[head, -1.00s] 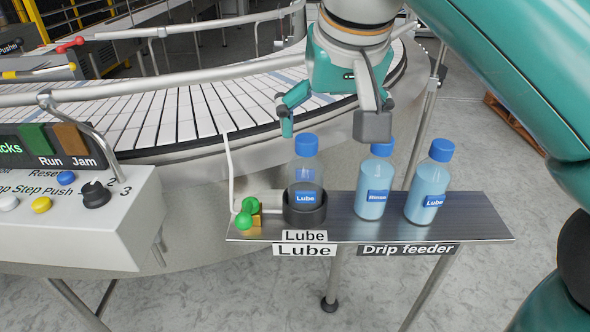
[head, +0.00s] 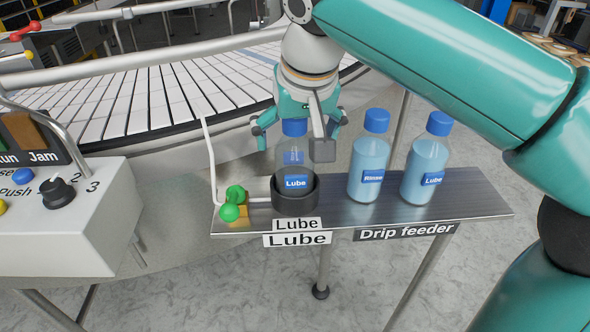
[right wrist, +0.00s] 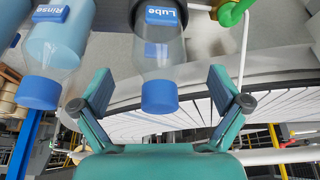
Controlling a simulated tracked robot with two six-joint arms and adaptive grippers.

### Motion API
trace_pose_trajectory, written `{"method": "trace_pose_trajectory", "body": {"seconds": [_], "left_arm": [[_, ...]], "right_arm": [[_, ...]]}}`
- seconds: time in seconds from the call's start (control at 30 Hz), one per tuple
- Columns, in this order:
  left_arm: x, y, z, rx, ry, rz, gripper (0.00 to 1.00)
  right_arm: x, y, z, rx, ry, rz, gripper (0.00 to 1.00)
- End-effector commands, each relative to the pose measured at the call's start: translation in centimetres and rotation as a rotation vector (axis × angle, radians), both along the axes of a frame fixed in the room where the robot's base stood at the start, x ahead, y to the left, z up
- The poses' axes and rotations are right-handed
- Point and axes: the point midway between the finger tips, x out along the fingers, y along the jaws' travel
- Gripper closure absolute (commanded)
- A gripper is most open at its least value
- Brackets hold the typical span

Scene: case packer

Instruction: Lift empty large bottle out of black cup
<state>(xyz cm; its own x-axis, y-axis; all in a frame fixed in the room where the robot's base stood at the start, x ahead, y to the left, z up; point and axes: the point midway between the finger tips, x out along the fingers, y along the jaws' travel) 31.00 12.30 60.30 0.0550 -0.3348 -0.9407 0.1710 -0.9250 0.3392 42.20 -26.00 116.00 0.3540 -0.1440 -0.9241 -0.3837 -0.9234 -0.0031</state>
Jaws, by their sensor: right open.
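The empty large bottle (head: 294,160), clear with a blue cap and a Lube label, stands upright in the black cup (head: 295,198) on the steel shelf. My right gripper (head: 291,142) is open at the height of the bottle's cap, with a finger on each side. In the right wrist view the clear bottle (right wrist: 160,60) lies between the open fingers of the gripper (right wrist: 160,100), with gaps on both sides. The black cup is partly visible behind the bottle. My left gripper is not in view.
A full Rinse bottle (head: 368,160) and a full Lube bottle (head: 425,162) stand to the right on the shelf (head: 468,198). A green-handled valve (head: 233,203) sits left of the cup. The conveyor (head: 150,95) curves behind, and a control box (head: 70,215) is at left.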

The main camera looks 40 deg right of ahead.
Motion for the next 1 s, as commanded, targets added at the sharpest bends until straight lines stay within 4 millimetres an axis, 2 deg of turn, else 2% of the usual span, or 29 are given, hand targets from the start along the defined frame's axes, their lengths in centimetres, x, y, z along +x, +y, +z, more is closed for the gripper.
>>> {"method": "trace_pose_trajectory", "body": {"seconds": [0.4, 0.7, 1.0], "left_arm": [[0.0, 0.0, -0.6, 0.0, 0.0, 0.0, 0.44], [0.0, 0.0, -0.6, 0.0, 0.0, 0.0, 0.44], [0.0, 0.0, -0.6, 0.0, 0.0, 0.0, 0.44]], "right_arm": [[2.0, -1.0, -4.3, -0.001, 0.002, -0.002, 0.01], [2.1, -1.0, -4.7, 0.0, 0.001, 0.0, 0.01], [2.1, -1.0, -4.6, -0.001, 0.0, 0.0, 0.51]]}}
